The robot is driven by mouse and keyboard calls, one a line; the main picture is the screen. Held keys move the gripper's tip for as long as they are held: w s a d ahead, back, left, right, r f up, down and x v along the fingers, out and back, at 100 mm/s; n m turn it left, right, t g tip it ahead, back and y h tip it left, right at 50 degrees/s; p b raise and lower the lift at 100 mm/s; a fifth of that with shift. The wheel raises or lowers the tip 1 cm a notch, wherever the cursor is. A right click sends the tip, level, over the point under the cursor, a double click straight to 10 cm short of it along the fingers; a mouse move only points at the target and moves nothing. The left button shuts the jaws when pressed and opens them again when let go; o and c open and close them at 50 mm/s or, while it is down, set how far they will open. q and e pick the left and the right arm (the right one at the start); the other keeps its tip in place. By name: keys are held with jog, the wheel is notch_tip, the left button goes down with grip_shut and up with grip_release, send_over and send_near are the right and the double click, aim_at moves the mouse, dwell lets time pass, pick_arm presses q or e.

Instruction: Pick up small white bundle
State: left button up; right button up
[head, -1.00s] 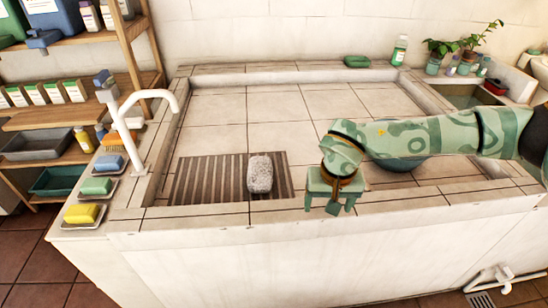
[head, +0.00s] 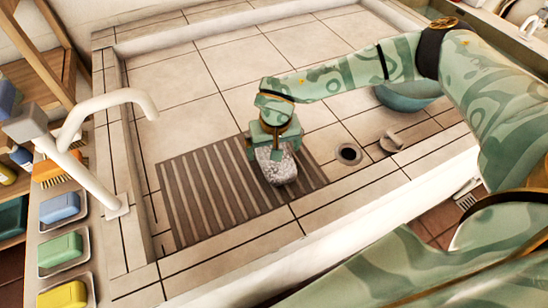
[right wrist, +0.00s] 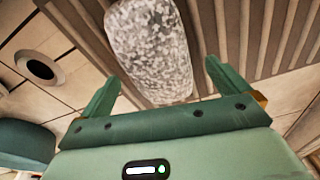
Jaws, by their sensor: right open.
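The small white bundle (head: 277,171), speckled grey-white and rounded, lies on the brown slatted mat (head: 205,195) in the tiled basin. My right gripper (head: 270,150) is at the bundle and hides part of it in the head view. In the right wrist view the jaws (right wrist: 162,74) are open, and the near end of the bundle (right wrist: 150,45) lies between the two fingers. A gap shows beside each finger. My left gripper is not in view.
A white tap (head: 90,150) stands on the left rim. Soap dishes with blue, green (head: 60,249) and yellow soap line the ledge. A drain hole (head: 348,154) and a drain plug (head: 392,142) are right of the mat. A teal bowl (head: 408,95) sits farther right.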

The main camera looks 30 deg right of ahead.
notch_tip(320, 180, down, 4)
jog(key=shift+r+b, duration=0.2)
jog(key=shift+b, duration=0.4)
jog(key=shift+w+d+f, duration=0.1)
jog(key=shift+f, duration=0.15)
jog(key=shift+r, duration=0.15)
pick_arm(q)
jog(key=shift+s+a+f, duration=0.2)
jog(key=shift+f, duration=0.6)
pick_arm(e)
jog(key=c, duration=1.1)
jog(key=shift+r, duration=0.15)
